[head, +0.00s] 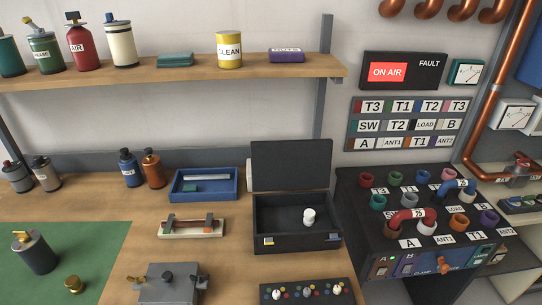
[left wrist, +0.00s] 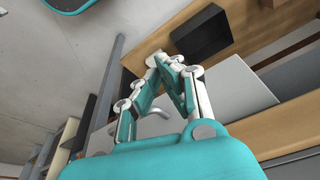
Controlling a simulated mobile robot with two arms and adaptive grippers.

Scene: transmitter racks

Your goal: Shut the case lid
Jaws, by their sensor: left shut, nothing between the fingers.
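The dark case (head: 268,217) stands open on the wooden bench in the head view. Its lid (head: 290,165) stands roughly upright at the back edge. A small white cylindrical part (head: 309,217) is inside the case, and two latches show on its front. My left gripper (left wrist: 174,64) shows only in the left wrist view, teal and white, with its fingers shut and nothing between them. I cannot tell how far it is from the lid. My right gripper is in neither view.
A blue tray (head: 203,198) and a small pale rack (head: 191,228) lie left of the case. A knob panel (head: 307,293) is in front of it. A dark console (head: 415,225) with pipe sockets stands close on the right. A shelf (head: 170,72) runs above the bench.

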